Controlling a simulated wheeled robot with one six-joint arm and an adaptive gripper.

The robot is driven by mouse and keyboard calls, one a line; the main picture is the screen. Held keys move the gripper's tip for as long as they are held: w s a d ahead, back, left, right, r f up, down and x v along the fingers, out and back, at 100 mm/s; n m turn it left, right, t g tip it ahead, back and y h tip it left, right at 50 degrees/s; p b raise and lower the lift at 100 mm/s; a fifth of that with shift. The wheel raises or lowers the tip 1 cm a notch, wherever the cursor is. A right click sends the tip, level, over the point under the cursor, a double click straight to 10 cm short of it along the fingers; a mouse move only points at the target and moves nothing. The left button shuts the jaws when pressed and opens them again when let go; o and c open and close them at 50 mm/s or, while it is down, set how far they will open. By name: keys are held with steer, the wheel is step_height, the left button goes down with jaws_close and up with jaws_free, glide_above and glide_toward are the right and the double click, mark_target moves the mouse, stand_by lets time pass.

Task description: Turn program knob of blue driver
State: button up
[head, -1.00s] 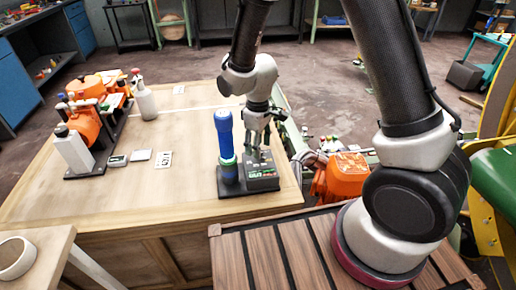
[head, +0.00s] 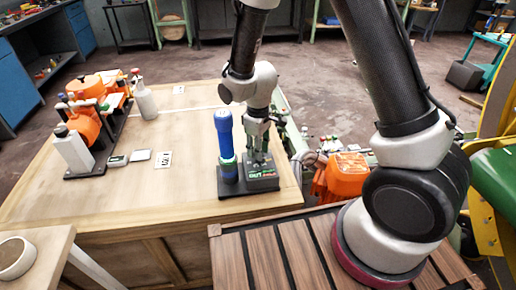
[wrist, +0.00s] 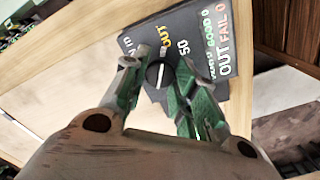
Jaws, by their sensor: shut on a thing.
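The blue driver (head: 225,140) stands upright on a dark tester base at the right part of the wooden table, its green collar at the base's left end. The round program knob (wrist: 158,74), dark with a white pointer line, sits on that panel. My gripper (wrist: 160,80) points down over the panel, with one green finger on each side of the knob, closed on it. In the head view my gripper (head: 259,155) is just right of the blue driver and hides the knob.
An orange machine (head: 88,125) and white bottles stand at the table's left. Small plates and a printed card (head: 163,160) lie mid-table. Another orange machine (head: 346,172) is close to the table's right side. The table's front left is clear.

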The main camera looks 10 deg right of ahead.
steer(key=m, duration=0.3)
steer(key=shift+m, duration=2.2)
steer(key=o, duration=1.1)
steer(key=shift+c, duration=0.2)
steer(key=shift+r, duration=0.1)
